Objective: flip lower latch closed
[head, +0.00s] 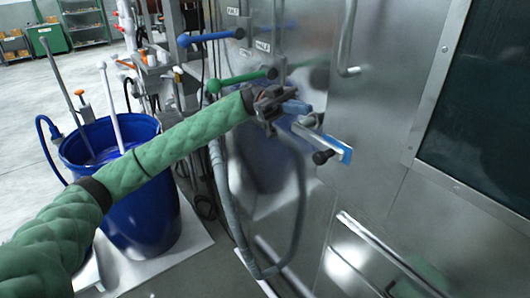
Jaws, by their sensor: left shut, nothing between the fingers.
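The lower latch (322,140) is a pale metal bar with a blue end and a dark round knob just below it. It sits on the front of the steel machine, in the middle of the head view, and sticks out down and to the right. My left gripper (288,107), at the end of the green-sleeved arm, is shut and empty just up and left of the latch. I cannot tell whether it touches the latch. The gripper and wrist hide part of the panel behind them. My right gripper is not in view.
A blue lever (210,37) and a green lever (241,80) stick out above the left arm. A grey hose (232,205) hangs below the gripper. A dark window (485,120) is at right.

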